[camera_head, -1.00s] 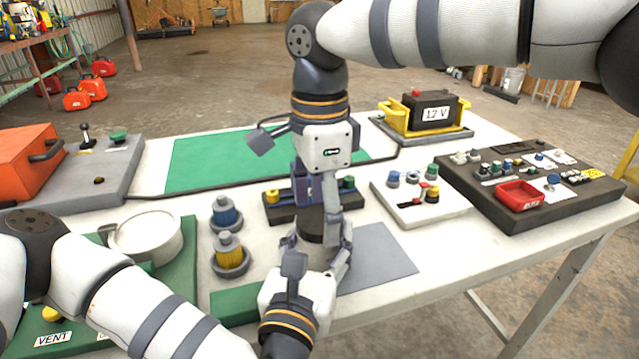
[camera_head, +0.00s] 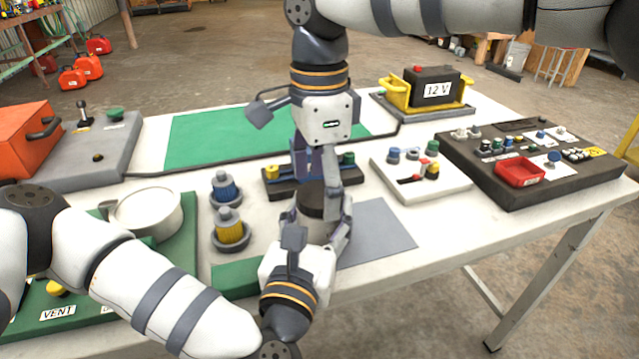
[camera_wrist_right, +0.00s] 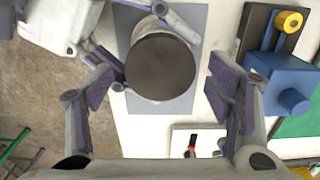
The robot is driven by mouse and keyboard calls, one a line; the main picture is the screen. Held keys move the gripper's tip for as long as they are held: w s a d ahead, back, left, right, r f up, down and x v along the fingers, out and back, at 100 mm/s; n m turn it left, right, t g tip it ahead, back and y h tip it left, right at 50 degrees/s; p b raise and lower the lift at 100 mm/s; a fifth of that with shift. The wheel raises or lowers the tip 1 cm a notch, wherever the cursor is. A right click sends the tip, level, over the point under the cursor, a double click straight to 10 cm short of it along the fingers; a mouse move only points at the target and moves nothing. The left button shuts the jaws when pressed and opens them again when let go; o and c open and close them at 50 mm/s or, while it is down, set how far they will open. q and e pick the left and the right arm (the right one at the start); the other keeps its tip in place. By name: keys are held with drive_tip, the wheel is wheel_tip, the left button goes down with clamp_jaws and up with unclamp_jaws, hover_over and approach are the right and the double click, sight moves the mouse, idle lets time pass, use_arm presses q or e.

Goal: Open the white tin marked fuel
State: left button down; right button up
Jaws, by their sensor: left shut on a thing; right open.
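The tin (camera_head: 311,226) stands at the front middle of the table with a dark round lid (camera_head: 313,201). Its fuel marking does not show. My left gripper (camera_head: 318,236) reaches in from the front and is shut around the tin's body. In the right wrist view the lid (camera_wrist_right: 161,67) faces the camera, and the left gripper's fingers flank the pale body. My right gripper (camera_wrist_right: 162,95) comes from above and is open. Its fingers sit at either side of the lid in that view, with gaps between; its palm hides part of the scene in the head view.
Blue (camera_head: 225,188) and yellow (camera_head: 229,232) ribbed pieces stand left of the tin. A dark block with knobs (camera_head: 290,199) lies just behind it. A grey mat (camera_head: 375,236) lies to the right. A white switch board (camera_head: 425,187) and a dark panel (camera_head: 500,195) stand farther right.

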wheel_tip(320, 180, up, 4)
drive_tip(key=shift+r, duration=0.1)
use_arm(q)
drive_tip(key=c, duration=0.6)
unclamp_jaws()
